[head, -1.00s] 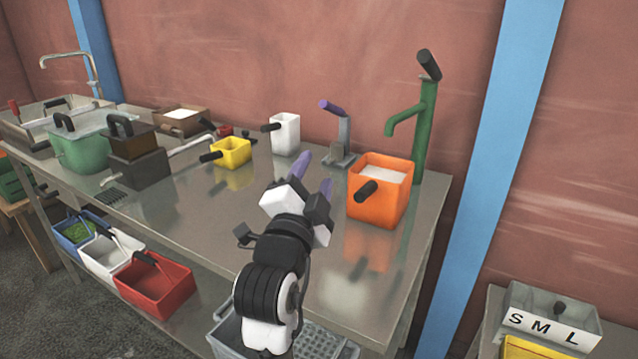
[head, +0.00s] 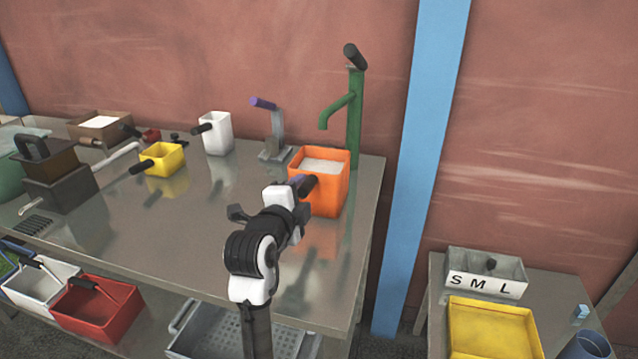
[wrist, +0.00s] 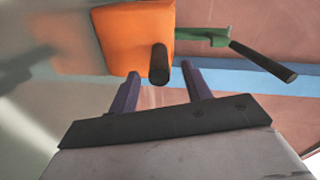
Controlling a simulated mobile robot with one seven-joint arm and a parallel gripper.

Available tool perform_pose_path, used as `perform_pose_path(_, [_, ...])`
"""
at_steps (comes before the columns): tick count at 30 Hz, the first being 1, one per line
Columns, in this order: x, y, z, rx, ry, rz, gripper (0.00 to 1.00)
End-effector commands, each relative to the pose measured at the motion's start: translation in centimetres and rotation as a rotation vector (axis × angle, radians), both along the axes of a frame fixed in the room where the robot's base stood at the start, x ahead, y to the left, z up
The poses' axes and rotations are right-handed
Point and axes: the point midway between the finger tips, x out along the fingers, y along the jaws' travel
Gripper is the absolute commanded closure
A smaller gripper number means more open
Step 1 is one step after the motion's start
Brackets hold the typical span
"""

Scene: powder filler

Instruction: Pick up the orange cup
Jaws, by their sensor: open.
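The orange cup (head: 333,190) stands on the right end of the metal table, filled with white powder. Its black handle (head: 310,184) points toward my gripper (head: 297,186), whose fingers are mostly hidden in the head view. In the wrist view the cup (wrist: 120,35) is at the top. The handle's end (wrist: 158,66) appears between the purple fingertips of my open gripper (wrist: 160,70). I cannot tell whether the handle touches a finger. Nothing is gripped.
A green tap (head: 355,115) stands just behind the cup. A purple-handled lever device (head: 275,130), a white cup (head: 217,134) and a yellow cup (head: 162,160) stand to its left. A side table at right holds an S M L box (head: 485,275) and a yellow tray (head: 492,325).

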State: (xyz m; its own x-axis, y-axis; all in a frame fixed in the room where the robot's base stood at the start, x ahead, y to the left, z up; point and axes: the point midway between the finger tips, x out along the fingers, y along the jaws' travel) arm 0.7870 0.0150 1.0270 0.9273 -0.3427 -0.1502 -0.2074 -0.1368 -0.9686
Motion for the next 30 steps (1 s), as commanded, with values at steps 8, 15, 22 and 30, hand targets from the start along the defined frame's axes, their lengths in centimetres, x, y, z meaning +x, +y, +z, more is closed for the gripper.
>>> perform_pose_path(8, [3.8,-1.3,-0.4,-0.001,0.003,-0.001,0.51])
perform_pose_path(15, [4.5,-1.5,-0.8,-0.001,0.001,0.002,0.51])
perform_pose_path(22, [4.5,-1.5,-0.8,-0.001,0.000,0.001,0.70])
perform_pose_path(30, [4.5,-1.5,-0.7,-0.001,-0.001,0.002,1.00])
